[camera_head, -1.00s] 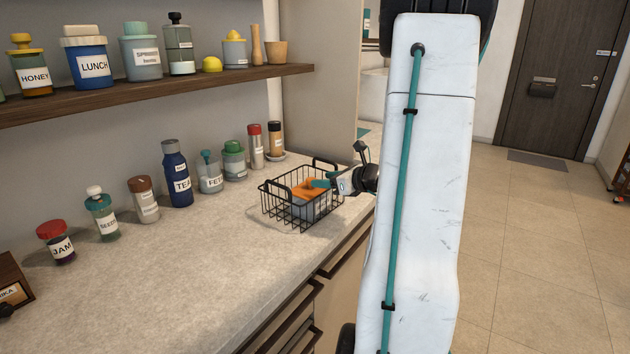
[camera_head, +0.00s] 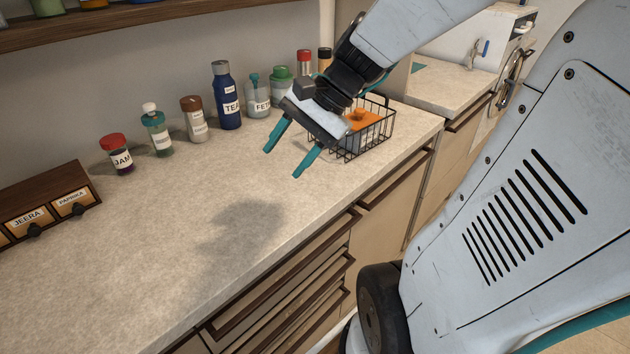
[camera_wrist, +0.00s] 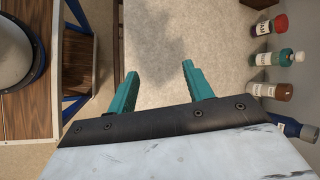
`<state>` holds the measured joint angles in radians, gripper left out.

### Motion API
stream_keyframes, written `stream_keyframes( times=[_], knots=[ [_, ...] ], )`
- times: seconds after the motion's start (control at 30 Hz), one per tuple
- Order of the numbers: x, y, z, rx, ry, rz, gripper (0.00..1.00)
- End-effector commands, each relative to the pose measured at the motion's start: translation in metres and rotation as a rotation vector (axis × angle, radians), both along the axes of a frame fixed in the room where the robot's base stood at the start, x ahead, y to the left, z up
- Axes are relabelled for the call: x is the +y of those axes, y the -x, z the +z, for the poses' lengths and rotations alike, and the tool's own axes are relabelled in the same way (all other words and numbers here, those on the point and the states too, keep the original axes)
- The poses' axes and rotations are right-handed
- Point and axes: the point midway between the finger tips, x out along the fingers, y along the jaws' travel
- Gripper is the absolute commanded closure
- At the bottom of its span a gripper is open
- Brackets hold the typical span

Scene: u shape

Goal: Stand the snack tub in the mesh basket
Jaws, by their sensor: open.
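The snack tub (camera_head: 357,121) has an orange lid and a grey body. It stands inside the black wire mesh basket (camera_head: 376,145) near the counter's right end, partly hidden by my gripper and the mesh. My gripper (camera_head: 287,155) is open and empty, in the air over the counter, left of and in front of the basket. The wrist view shows its teal fingers (camera_wrist: 158,82) spread with nothing between them; tub and basket are out of that view.
A row of jars lines the wall: a red-lidded jam jar (camera_head: 117,155), a blue tea bottle (camera_head: 227,97) and several more. A small spice drawer box (camera_head: 50,205) stands at the left. The counter's middle (camera_head: 190,215) is clear. A shelf (camera_head: 110,20) runs above.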

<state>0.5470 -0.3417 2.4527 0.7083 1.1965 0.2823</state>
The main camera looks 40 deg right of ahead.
Motion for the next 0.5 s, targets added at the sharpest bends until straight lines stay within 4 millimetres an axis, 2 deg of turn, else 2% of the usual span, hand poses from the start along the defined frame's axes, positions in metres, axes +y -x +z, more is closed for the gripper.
stream_keyframes(
  times=[0.03, 0.1, 0.17, 0.3, 0.5],
  knots=[
    [0.022, 0.019, 0.002, -0.022, 0.101, 0.165, 0.49],
    [0.037, 0.045, 0.002, -0.049, 0.242, 0.379, 0.49],
    [0.044, 0.065, 0.002, -0.074, 0.355, 0.547, 0.49],
    [0.045, 0.097, 0.005, -0.130, 0.577, 0.854, 0.49],
    [0.037, 0.113, 0.009, -0.171, 0.736, 1.054, 0.49]
  ],
)
